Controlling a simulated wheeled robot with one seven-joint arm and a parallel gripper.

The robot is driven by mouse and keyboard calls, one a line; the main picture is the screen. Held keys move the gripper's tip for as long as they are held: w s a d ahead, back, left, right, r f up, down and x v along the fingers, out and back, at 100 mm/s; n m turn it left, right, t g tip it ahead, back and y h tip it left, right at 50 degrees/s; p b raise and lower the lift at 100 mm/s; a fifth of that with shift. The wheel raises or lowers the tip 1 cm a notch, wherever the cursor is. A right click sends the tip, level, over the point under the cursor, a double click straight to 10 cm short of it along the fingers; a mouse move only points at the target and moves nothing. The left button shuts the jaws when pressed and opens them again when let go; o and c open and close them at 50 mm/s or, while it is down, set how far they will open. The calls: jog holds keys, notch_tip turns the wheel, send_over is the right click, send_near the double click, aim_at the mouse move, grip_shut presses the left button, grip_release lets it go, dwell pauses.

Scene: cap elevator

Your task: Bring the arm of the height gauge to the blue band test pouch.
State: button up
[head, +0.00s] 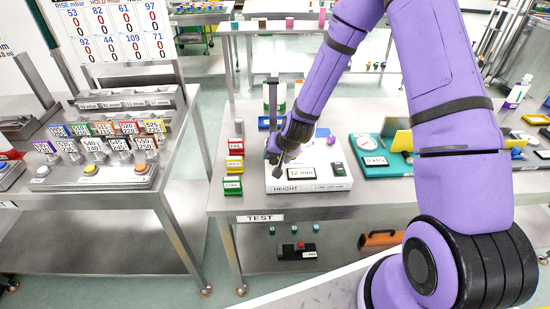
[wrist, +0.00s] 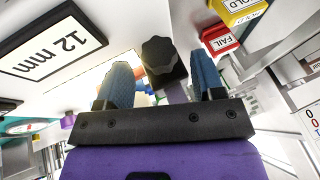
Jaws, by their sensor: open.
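The height gauge (head: 308,184) is a white box on the test bench, labelled HEIGHT. Its display (head: 301,173) reads 12 mm and also shows in the wrist view (wrist: 62,44). A grey post (head: 273,98) rises at its back. My gripper (head: 277,157) is above the gauge's left part. In the wrist view my gripper (wrist: 162,65) is open, with a black knob (wrist: 160,60) between its blue-padded fingers. I cannot tell whether they touch it. The gauge's arm is mostly hidden by my gripper. I cannot make out a blue band test pouch.
Red, yellow and green signs (head: 234,166) stand left of the gauge. A teal tray (head: 372,168) with a display lies to its right. A left bench (head: 115,200) holds several numbered tags. A shelf below carries a black device (head: 297,252) and an orange-handled item (head: 381,238).

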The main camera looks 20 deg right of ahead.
jog(key=shift+x, duration=0.95)
jog(key=c, duration=0.8)
jog(key=shift+r, duration=5.25)
jog(key=shift+c, duration=0.2)
jog(key=o, duration=0.8)
jog(key=shift+o, duration=0.2)
jog(key=shift+r, duration=0.1)
jog(key=v, duration=1)
jog(key=shift+s+r, duration=0.15)
jog(key=shift+r, duration=0.1)
